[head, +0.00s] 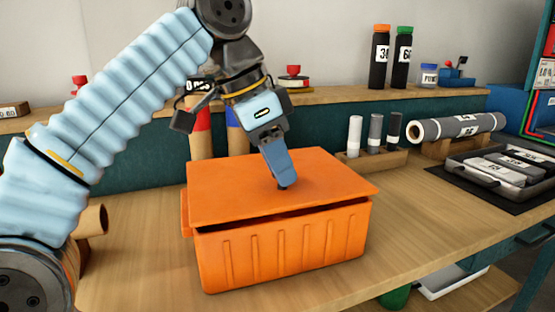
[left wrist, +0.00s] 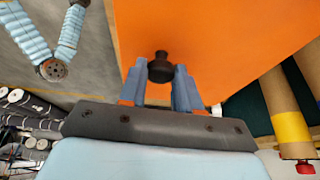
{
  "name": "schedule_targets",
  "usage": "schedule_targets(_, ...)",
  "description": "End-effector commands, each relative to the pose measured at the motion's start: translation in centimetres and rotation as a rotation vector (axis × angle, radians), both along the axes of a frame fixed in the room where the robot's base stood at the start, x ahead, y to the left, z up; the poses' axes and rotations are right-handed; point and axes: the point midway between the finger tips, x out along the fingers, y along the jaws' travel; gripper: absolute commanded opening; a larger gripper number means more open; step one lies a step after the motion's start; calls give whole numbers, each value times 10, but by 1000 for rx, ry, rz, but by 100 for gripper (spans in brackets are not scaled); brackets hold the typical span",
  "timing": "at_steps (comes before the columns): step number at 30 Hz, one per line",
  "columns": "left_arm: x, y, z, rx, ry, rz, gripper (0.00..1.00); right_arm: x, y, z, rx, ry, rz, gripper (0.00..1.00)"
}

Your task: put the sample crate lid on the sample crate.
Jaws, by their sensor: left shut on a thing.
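The orange sample crate (head: 285,248) stands on the wooden worktop, its ribbed front facing me. The flat orange sample crate lid (head: 235,190) is over its top and also fills much of the left wrist view (left wrist: 220,45). A dark gap shows between the lid and the crate's front rim, and a bit of crate sticks out at the left, so the lid looks slightly raised or askew. My left gripper (head: 282,184) points down at the lid, shut on its black knob (left wrist: 160,66). Whether the lid touches the rim at the back is hidden. My right gripper is out of view.
A wooden holder with several small cylinders (head: 375,135) stands behind the crate's right side. A large grey roll (head: 455,128) and a black tray (head: 500,170) are further right. Upright rolls (head: 200,140) stand behind the crate. The worktop in front right is clear.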

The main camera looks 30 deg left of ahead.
Motion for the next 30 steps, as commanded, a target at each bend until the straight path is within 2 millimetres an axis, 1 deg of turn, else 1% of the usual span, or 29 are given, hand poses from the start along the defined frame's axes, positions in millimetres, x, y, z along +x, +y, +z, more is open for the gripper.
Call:
schedule_targets(15,0,0,-8,-1,-2,0,0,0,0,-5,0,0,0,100)
schedule_targets(27,0,0,-8,0,-1,0,0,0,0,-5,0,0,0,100)
schedule_targets(28,0,0,-8,0,-1,0,37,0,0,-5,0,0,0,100)
schedule_targets(30,0,0,-8,0,-1,0,48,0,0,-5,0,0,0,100)
